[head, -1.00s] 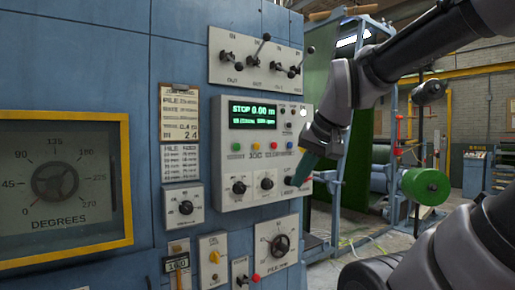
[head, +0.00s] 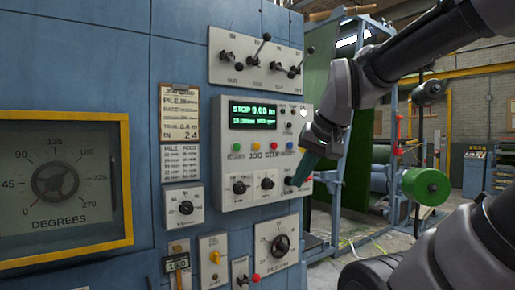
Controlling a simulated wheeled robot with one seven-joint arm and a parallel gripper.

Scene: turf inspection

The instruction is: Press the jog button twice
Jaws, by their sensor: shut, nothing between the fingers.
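The control panel (head: 225,196) is a pale box on the blue cabinet, with a green display (head: 252,115) reading STOP 0.00. Small lettering under the row seems to read JOG near the yellow button; the rest is too blurred to read.
Toggle levers (head: 255,57) stick out above the panel. Below are a small knob box (head: 184,206), a dial plate (head: 278,244) and a red knob (head: 256,277). A yellow-framed degrees gauge (head: 60,190) is at left. Green rolls (head: 426,186) stand on a rack at right.

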